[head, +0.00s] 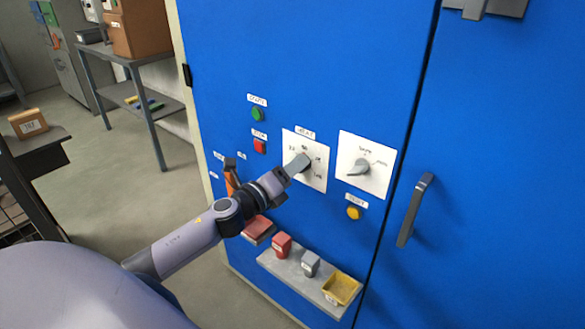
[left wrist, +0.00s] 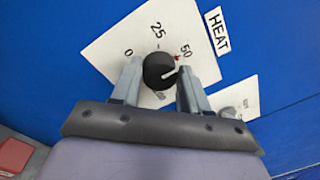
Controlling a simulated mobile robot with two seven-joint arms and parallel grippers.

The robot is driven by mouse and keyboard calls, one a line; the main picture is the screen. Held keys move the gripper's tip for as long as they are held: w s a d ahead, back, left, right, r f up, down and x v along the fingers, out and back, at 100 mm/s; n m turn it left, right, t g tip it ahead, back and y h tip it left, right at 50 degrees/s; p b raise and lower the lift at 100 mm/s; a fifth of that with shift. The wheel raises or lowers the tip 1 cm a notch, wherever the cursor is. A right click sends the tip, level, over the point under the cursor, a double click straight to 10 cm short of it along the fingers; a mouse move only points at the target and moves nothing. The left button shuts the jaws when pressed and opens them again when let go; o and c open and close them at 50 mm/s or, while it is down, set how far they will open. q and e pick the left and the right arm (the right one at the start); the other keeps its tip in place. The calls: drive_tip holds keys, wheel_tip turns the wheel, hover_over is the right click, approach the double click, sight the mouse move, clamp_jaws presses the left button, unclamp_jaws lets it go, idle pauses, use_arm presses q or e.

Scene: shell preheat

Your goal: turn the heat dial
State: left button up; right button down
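The pointer points right and slightly up in the left wrist view, close to a red mark by 50. Part of the scale is hidden by my gripper. In the head view the plate (head: 319,178) shows, with the dial mostly covered. My left gripper (head: 298,166) is at the dial, its fingers (left wrist: 160,85) on both sides of the knob, seemingly shut on it. My right gripper is not in view.
A second white plate with a grey selector (head: 360,168) is right of the heat plate. Green (head: 257,114), red (head: 260,146) and yellow (head: 354,213) buttons are nearby. A shelf (head: 290,267) with small items juts out below. A door handle (head: 414,210) is at right.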

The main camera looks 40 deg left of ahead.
use_arm(q)
drive_tip(key=o, duration=0.3)
drive_tip(key=shift+s, duration=0.1)
drive_tip(key=s+b, duration=0.1)
drive_tip(key=s, duration=0.6)
drive_tip(key=shift+a+f, duration=0.2)
drive_tip(key=shift+a, duration=0.25)
drive_tip(key=s+d+f+n+g+p, duration=0.1)
drive_tip(key=s+d+f+n+g, duration=0.3)
drive_tip(key=s+d+f+n, duration=0.3)
drive_tip(key=s+d+f+n+g+p, duration=0.1)
drive_tip(key=s+d+f+n+g, duration=0.2)
drive_tip(key=s+d+f+n, duration=0.5)
drive_tip(key=s+f+n, duration=0.4)
drive_tip(key=f+n, duration=0.2)
drive_tip(key=n, duration=0.4)
drive_tip(key=shift+d+f+g, duration=0.2)
drive_tip(key=shift+g, duration=0.2)
